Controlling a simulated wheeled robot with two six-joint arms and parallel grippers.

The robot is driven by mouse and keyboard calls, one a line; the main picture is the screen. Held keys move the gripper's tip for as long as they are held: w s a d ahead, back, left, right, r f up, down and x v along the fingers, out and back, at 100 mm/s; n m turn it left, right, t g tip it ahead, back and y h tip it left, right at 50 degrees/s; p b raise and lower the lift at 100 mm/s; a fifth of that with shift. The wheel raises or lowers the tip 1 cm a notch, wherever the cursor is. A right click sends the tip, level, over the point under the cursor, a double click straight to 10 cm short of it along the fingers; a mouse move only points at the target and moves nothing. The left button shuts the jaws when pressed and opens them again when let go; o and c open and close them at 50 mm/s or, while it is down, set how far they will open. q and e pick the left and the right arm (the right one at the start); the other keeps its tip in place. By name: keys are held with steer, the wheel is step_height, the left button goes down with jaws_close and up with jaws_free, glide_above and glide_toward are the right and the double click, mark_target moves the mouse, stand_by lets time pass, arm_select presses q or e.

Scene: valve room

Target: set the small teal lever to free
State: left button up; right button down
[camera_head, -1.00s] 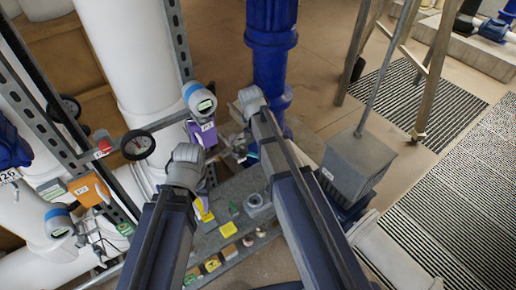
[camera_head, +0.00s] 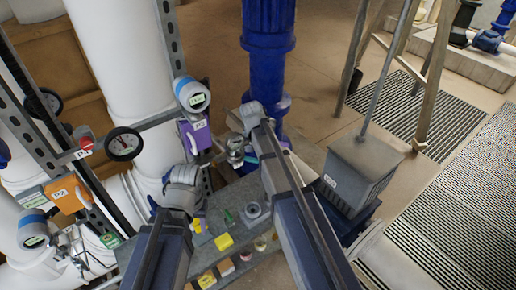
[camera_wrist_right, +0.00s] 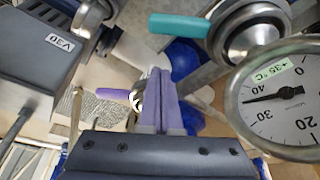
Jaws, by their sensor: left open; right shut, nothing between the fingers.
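The teal lever (camera_wrist_right: 180,25) shows in the right wrist view as a flat handle pointing left from a round metal valve body (camera_wrist_right: 243,32). In the head view only a small teal patch (camera_head: 251,154) shows beside my right arm. My right gripper (camera_wrist_right: 160,75) is shut and empty. In the wrist view its fingertips appear below the lever, with a visible gap in the picture; I cannot tell the depth between them. My left gripper (camera_head: 190,150) is open and empty by the purple transmitter (camera_head: 195,135), its fingers partly hidden by its wrist.
A dial gauge (camera_wrist_right: 285,98) sits close right of my right fingers, and a purple lever (camera_wrist_right: 113,94) to their left. A grey box marked V30 (camera_wrist_right: 40,60) stands further left. A grey bench (camera_head: 222,215) carries small blocks. A blue column (camera_head: 268,60) rises behind.

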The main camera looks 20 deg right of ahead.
mark_target(251, 160)
arm_select(q)
steer(key=shift+f+p, duration=0.1)
steer(key=shift+p, duration=0.3)
arm_select(e)
steer(key=s+a, duration=0.2)
steer(key=s, duration=0.1)
steer(key=shift+s+a+f, duration=0.1)
steer(key=shift+a, duration=0.05)
